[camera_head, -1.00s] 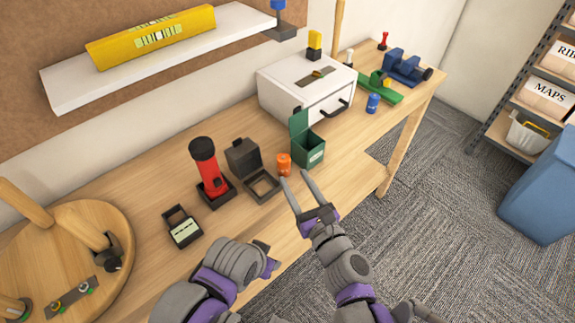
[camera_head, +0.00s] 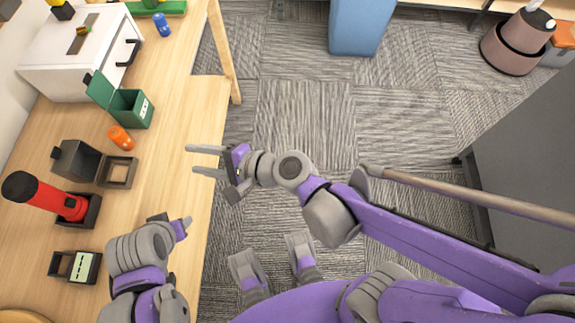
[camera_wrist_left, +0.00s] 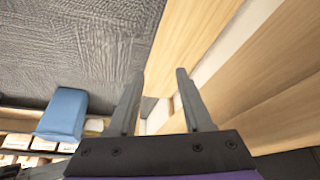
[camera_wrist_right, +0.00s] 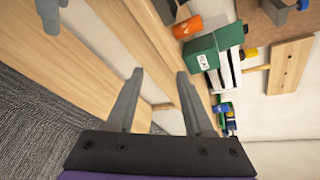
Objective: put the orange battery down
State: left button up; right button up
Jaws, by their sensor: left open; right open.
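The orange battery (camera_head: 120,139) appears to stand on the wooden table (camera_head: 175,125), between the green bin and the dark open-lidded box, touched by no gripper. It also shows in the right wrist view (camera_wrist_right: 187,27). My right gripper (camera_head: 190,159) is open and empty, to the right of the battery near the table's edge, with a clear gap between. In the right wrist view (camera_wrist_right: 160,74) nothing is between its fingers. My left gripper (camera_head: 184,226) is lower, near the table's edge; the left wrist view (camera_wrist_left: 160,74) shows its fingers apart and empty.
The green bin (camera_head: 132,108) has its lid up. The dark box (camera_head: 80,160) lies open left of the battery. A red flashlight (camera_head: 45,197) and a black tray (camera_head: 75,267) are nearer. A white drawer unit (camera_head: 75,60) stands behind. Carpet (camera_head: 300,110) is clear right of the table.

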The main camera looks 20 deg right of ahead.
pick_arm(q)
jog(key=shift+o, duration=2.1)
pick_arm(e)
jog(key=s+d+f+n+g+h, duration=0.1)
jog(key=s+d+f+n+h, duration=0.2)
jog(key=d, duration=0.5)
jog(key=s+d+f+n+g+h, duration=0.1)
jog(key=s+d+f+n+h, duration=0.2)
jog(key=d+n, duration=0.3)
jog(key=s+d+f+n+g+h, duration=0.1)
jog(key=s+d+f+n+h, duration=0.2)
jog(key=d, duration=0.7)
jog(key=n+h, duration=0.1)
jog(key=h, duration=0.1)
jog(key=shift+d+n+g+h, duration=0.3)
jog(key=shift+d+n+g, duration=0.1)
